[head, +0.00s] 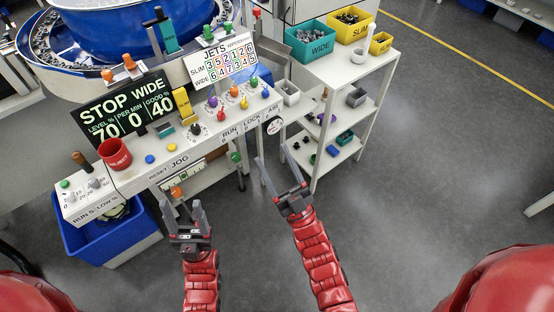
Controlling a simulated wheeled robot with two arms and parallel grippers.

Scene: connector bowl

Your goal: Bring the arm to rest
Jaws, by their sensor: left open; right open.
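My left gripper (184,215) is open and empty. It hangs in front of the console, below its front edge, apart from the controls. My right gripper (278,166) is open and empty, with its fingers pointing up toward the gap between the console and the shelf cart. Both red arms come in from the bottom of the head view. The white control console (140,180) carries knobs, levers and a black display (125,108) reading STOP, WIDE, 70, 0, 40.
A red REJECT cup (115,154) stands on the console. A blue bin (95,243) sits below its left end. The shelf cart (357,75) holds a teal WIDE bin (312,42) and a yellow SLIM bin (349,25). The grey floor (430,170) at right is clear.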

